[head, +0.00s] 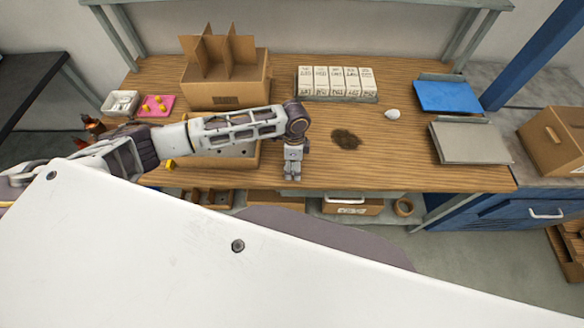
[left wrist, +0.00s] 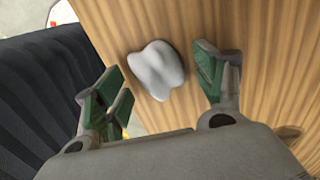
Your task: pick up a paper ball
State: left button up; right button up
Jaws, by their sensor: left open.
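A white crumpled paper ball (left wrist: 157,69) lies on the wooden tabletop near its edge in the left wrist view. My left gripper (left wrist: 163,83) is open, with its green-padded fingers on either side of the ball and a gap to each. In the head view my left gripper (head: 291,177) points down near the table's front edge; I cannot make out this ball there. Another white lump, like a paper ball (head: 392,113), lies farther back to the right. My right gripper is not in view.
The wooden table (head: 440,180) has a dark stain (head: 346,138) right of the gripper. A divided cardboard box (head: 226,92), a row of small white boxes (head: 336,81), a blue tray (head: 448,96) and a grey tray (head: 470,143) stand around it. The middle is mostly clear.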

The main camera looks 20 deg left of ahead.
pick_arm(q)
jog(key=c, duration=0.8)
jog(key=shift+r, duration=0.15)
jog(key=shift+r+b, duration=0.3)
jog(key=shift+r, duration=4.6)
